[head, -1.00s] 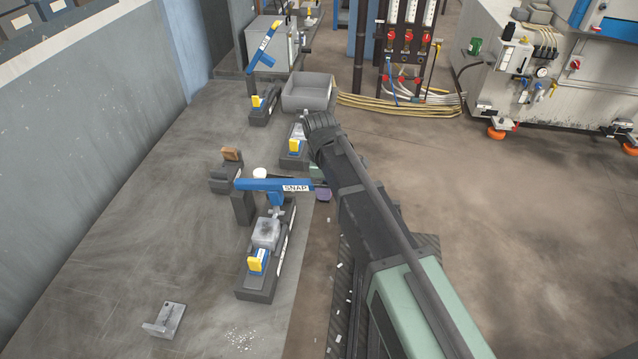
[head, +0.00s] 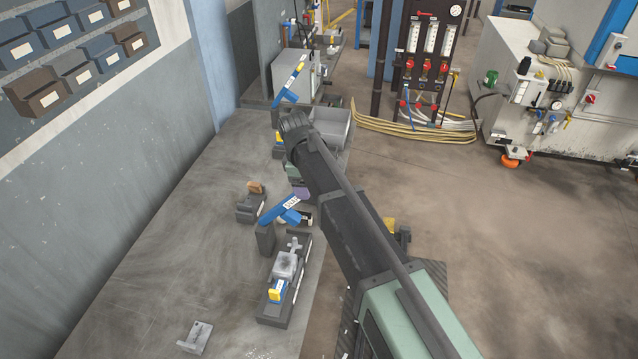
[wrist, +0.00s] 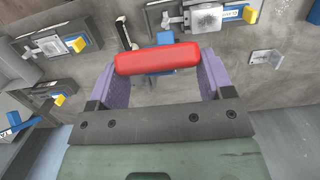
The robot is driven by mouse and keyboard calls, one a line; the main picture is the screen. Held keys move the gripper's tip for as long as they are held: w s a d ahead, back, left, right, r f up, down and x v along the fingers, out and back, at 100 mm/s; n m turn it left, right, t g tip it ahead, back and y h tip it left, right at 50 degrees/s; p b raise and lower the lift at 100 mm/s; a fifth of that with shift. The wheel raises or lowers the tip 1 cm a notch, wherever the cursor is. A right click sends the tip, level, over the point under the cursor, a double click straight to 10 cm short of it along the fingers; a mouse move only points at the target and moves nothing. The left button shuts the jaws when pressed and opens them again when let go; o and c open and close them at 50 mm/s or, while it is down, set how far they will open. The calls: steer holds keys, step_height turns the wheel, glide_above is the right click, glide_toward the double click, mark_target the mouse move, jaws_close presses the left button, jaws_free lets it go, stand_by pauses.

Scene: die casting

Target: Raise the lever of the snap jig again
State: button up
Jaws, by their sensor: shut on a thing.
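Part of the blue lever shows behind the handle. In the head view my gripper (head: 301,193) is at the upper end of the lever, and my arm hides the handle.
A brown-topped block (head: 256,188) stands left of the lever. Another jig with a raised blue lever (head: 291,83) and a grey bin (head: 335,128) are farther back. A loose metal bracket (head: 195,338) lies on the front of the bench. The wall is at left.

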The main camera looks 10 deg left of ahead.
steer(key=shift+a+r, duration=0.25)
steer(key=shift+a, duration=0.25)
steer(key=shift+a+r, duration=0.2)
steer(key=shift+a, duration=0.25)
steer(key=o, duration=1.3)
steer(key=shift+a+f, duration=0.1)
steer(key=shift+a, duration=0.15)
steer(key=shift+c, duration=0.2)
steer(key=shift+d, duration=0.25)
steer(key=r+p, duration=0.3)
steer(key=a+r+p, duration=0.1)
steer(key=r+p, duration=0.7)
steer(key=shift+a, duration=0.2)
steer(key=shift+f, duration=0.1)
